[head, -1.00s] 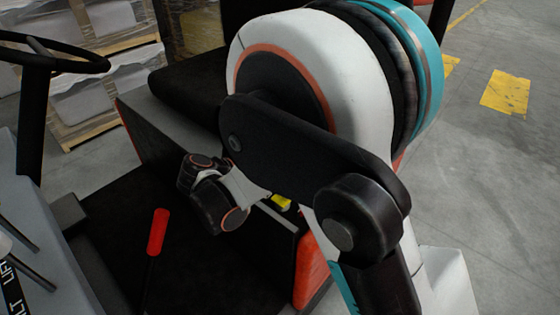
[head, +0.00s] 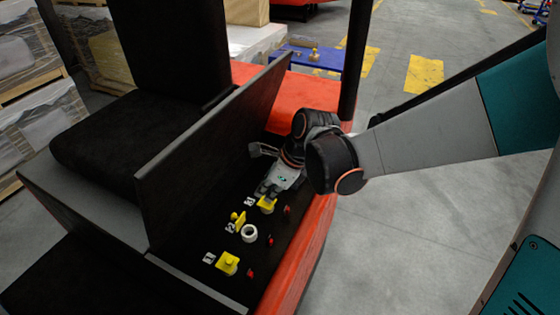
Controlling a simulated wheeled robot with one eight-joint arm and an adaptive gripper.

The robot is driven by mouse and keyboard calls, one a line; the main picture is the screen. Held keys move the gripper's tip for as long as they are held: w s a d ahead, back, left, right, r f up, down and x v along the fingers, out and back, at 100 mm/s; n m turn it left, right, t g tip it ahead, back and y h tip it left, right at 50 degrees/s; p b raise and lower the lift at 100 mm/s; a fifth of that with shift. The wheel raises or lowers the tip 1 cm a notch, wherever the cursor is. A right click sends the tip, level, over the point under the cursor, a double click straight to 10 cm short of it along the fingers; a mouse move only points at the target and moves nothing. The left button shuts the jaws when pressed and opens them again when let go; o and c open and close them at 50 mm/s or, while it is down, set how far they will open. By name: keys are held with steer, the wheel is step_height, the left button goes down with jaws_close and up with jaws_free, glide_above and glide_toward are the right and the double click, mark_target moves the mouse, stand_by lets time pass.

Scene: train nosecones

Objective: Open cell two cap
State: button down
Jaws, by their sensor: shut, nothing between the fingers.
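A row of yellow caps lies in the dark battery compartment (head: 200,278) of the vehicle. The cell two cap (head: 239,219), by the white label that appears to read 2 (head: 230,227), stands tipped up on edge. Beside it a round white opening (head: 249,233) is uncovered. The nearest yellow cap (head: 228,263) lies flat by its own label. The farthest yellow cap (head: 267,204) lies just below my gripper (head: 268,191), which is shut and empty. Whether the fingers touch that far cap cannot be told.
A raised dark panel (head: 205,150) stands along the compartment's left side, with the black seat (head: 120,125) behind it. Small red parts (head: 270,240) sit right of the caps. A black post (head: 353,60) rises behind my wrist. Open floor lies right.

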mark_target(242, 217)
steer(key=b+x, duration=0.1)
steer(key=x, duration=0.3)
steer(key=b+x, duration=0.2)
steer(key=x, duration=0.2)
steer(key=a+b+x, duration=0.1)
steer(key=x, duration=0.3)
steer(key=shift+a+r+b, duration=0.1)
steer(key=shift+r+b, duration=0.05)
steer(key=shift+b, duration=0.25)
steer(key=shift+w+a+f, duration=0.25)
steer(key=shift+a+f, duration=0.05)
steer(key=shift+a, duration=0.2)
